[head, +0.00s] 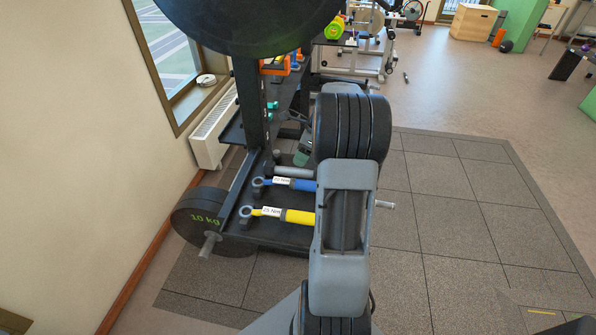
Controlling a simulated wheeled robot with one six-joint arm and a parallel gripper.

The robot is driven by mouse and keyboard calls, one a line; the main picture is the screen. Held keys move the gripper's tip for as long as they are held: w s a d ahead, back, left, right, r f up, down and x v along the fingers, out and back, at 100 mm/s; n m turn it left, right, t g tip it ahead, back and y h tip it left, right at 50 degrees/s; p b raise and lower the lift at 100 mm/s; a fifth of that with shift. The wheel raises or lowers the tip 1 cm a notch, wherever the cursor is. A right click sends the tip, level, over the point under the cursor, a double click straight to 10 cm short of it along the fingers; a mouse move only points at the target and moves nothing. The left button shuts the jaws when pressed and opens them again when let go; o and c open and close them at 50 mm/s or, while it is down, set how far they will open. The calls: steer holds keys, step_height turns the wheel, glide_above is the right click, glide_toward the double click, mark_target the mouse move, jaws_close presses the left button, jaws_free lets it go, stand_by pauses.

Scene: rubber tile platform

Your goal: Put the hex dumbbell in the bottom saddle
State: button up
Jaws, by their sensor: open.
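I cannot make out the hex dumbbell for certain in the head view. The bottom saddle also cannot be picked out clearly; the low part of the black rack (258,150) is partly covered by my grey arm. A blue bar (304,185) and a yellow bar (299,217), each with a white label and a ring at its left end, lie at the rack's low level. A grey cylinder (293,172) lies just behind the blue bar. My gripper does not show; only my arm links are in view, in the middle of the picture.
Black weight plates (325,130) stand behind my arm. A plate marked 10 kg (196,222) is at the rack's lower left, near the wall and radiator (212,135). A large dark disc (250,22) fills the top. Rubber tiles (455,215) at right are clear.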

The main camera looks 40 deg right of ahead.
mark_target(295, 169)
steer(key=shift+x, duration=2.9)
steer(key=shift+s, duration=0.15)
steer(key=shift+c, duration=0.3)
jaws_close()
steer(key=shift+r, duration=0.1)
